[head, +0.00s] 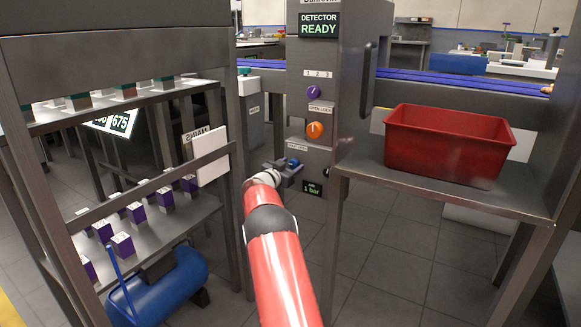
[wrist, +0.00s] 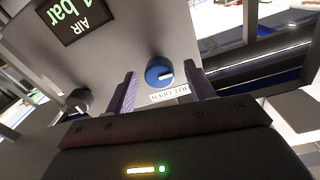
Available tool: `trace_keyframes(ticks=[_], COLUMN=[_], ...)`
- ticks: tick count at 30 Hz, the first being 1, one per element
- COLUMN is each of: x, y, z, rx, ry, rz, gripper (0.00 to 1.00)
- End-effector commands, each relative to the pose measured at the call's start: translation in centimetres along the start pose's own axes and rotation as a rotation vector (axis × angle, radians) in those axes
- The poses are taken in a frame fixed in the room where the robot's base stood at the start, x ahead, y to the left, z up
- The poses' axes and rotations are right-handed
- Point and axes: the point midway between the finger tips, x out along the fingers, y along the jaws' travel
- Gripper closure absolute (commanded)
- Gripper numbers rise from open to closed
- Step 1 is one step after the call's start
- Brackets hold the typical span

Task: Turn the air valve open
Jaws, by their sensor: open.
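The air valve is a blue round knob (wrist: 159,72) with a white mark pointing right in the wrist view. It sits on the grey cabinet panel beside a small white label that appears upside down there. In the head view the blue knob (head: 293,162) is low on the cabinet front, partly hidden by my gripper. My gripper (head: 286,174) is open at the panel. In the wrist view its two fingers (wrist: 162,78) stand on either side of the knob with gaps; I cannot tell whether they touch it. The air display (head: 313,188) reads 1 bar.
Above the valve are an orange knob (head: 315,130), a purple knob (head: 313,91) and a detector display (head: 319,25) reading READY. A red crate (head: 447,147) stands on the shelf at right. A rack (head: 165,215) with purple boxes is at left, above a blue tank (head: 165,287).

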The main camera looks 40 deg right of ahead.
Motion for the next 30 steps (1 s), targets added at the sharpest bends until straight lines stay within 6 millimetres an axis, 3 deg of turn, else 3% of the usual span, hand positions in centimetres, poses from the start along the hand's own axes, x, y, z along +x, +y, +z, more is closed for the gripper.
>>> trace_keyframes(ticks=[6, 16, 30], x=[0.04, 0.02, 0.05], y=[0.01, 0.01, 0.07], z=[-0.03, -0.04, -0.02], rx=[0.000, 0.001, 0.113], ry=[0.000, 0.000, -0.003], rz=[0.000, 0.000, 0.001], gripper=[0.46, 0.89, 0.91])
